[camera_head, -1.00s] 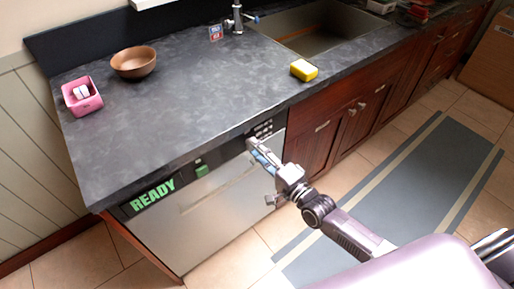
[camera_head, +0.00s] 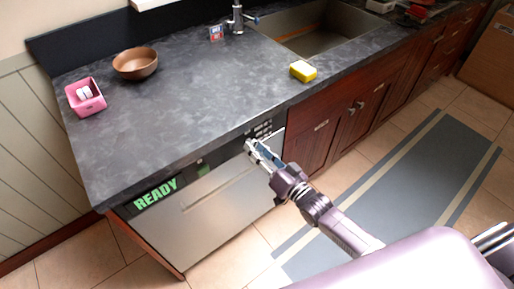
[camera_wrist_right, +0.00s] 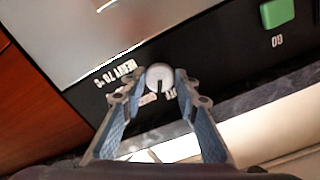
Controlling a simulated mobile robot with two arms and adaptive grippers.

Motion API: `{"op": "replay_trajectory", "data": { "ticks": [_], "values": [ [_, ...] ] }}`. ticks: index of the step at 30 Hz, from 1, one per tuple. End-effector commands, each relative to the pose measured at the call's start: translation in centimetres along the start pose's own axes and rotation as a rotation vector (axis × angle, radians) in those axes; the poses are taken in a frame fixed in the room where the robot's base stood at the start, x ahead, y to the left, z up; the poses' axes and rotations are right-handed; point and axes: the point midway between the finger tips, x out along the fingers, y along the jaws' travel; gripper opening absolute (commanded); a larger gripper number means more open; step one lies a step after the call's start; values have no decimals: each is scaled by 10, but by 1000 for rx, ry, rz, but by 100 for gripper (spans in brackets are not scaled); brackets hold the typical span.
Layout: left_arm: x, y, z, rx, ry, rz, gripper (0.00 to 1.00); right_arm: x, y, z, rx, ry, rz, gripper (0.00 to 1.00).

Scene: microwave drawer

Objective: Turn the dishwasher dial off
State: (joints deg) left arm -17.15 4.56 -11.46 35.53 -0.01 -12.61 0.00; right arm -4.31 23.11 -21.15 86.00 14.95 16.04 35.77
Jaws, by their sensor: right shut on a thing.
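The dishwasher (camera_head: 215,215) is set under the counter, with a black control strip and a green READY display (camera_head: 155,193) at its left. My right gripper (camera_head: 250,148) is at the right part of that strip, its fingers pointing at the panel. In the right wrist view, the round white dial (camera_wrist_right: 159,77) sits between the fingertips of this gripper (camera_wrist_right: 158,86), which is shut on it. A dark mark shows on the dial's lower edge. White lettering lies around the dial, partly hidden by the fingers. My left gripper is not in view.
A green GO button (camera_wrist_right: 277,12) is on the same panel. On the counter (camera_head: 190,105) are a brown bowl (camera_head: 135,63), a pink holder (camera_head: 86,97) and a yellow sponge (camera_head: 303,71). The sink (camera_head: 315,30) is behind. Open floor with a grey mat (camera_head: 400,190) lies at right.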

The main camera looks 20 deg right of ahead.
Motion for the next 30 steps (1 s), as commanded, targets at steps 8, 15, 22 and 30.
{"op": "replay_trajectory", "data": {
  "ticks": [8, 15, 22, 30],
  "values": [
    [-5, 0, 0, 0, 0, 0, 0, -1, 1, 1, -247, -3, 2, 4],
    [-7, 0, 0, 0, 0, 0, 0, -1, 0, 2, -411, -3, 1, 4],
    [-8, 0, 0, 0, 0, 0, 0, -1, 1, 2, -506, -3, 1, 4],
    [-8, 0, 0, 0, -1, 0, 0, -1, 1, 2, -545, -4, 1, 4]
  ]
}}
